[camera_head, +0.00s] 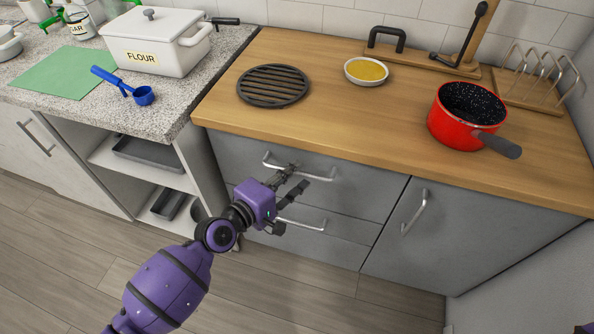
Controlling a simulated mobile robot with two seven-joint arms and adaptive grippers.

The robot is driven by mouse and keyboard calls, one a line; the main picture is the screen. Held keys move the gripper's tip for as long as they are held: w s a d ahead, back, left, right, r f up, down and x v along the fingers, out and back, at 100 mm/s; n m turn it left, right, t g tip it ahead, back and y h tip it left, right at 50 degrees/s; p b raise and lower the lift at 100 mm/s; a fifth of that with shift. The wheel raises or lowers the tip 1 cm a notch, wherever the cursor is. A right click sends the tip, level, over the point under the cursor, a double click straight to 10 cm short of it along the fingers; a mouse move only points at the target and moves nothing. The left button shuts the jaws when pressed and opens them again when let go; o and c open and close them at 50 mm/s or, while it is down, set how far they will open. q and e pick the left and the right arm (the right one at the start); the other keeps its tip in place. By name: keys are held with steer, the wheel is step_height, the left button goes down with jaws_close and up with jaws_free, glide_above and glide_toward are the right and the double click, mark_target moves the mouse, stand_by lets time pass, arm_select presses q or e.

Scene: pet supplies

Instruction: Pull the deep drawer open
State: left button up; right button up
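Two grey drawer fronts sit one above the other under the wooden worktop, and both look shut. The upper drawer (350,185) has a silver bar handle (322,178). The lower drawer (340,243) has a similar bar handle (308,227). Which of them is the deep one is hard to tell from this angle. My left gripper (298,181) is in front of the upper drawer, its fingers apart and pointing right. Its upper finger overlaps the upper handle in the picture; I cannot tell whether they touch. My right gripper is not in view.
A grey cupboard door (440,225) with a slanted handle is right of the drawers. A red pot (462,118), a yellow-filled bowl (366,71) and a black trivet (273,85) stand on the worktop (330,110). Open shelves are at left. The floor (300,300) in front is clear.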

arm_select(q)
steer(key=shift+x, duration=1)
steer(key=shift+c, duration=0.5)
jaws_close()
